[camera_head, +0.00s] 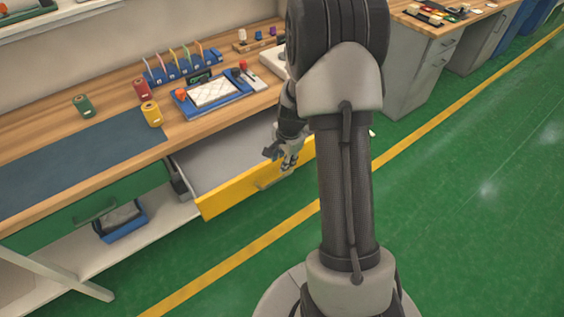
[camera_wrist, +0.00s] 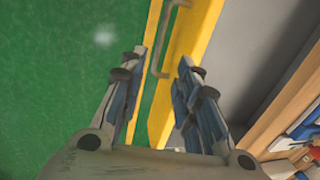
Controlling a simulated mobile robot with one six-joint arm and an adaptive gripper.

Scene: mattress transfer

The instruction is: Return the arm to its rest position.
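My arm stands in the middle of the head view and hides part of the bench. My gripper (camera_head: 287,160) hangs over the right part of the pulled-out drawer, near its yellow front (camera_head: 235,193). I cannot tell how far the fingers are from the drawer edge. The visible part of the drawer's grey floor (camera_head: 215,158) looks empty.
The wooden bench carries a blue tray with a white quilted pad (camera_head: 213,92), green (camera_head: 84,106), red (camera_head: 141,88) and yellow (camera_head: 152,113) spools, and a blue rack (camera_head: 185,68). Another blue tray (camera_head: 122,232) sits on the lower shelf. Green floor (camera_head: 480,190) is open at the right.

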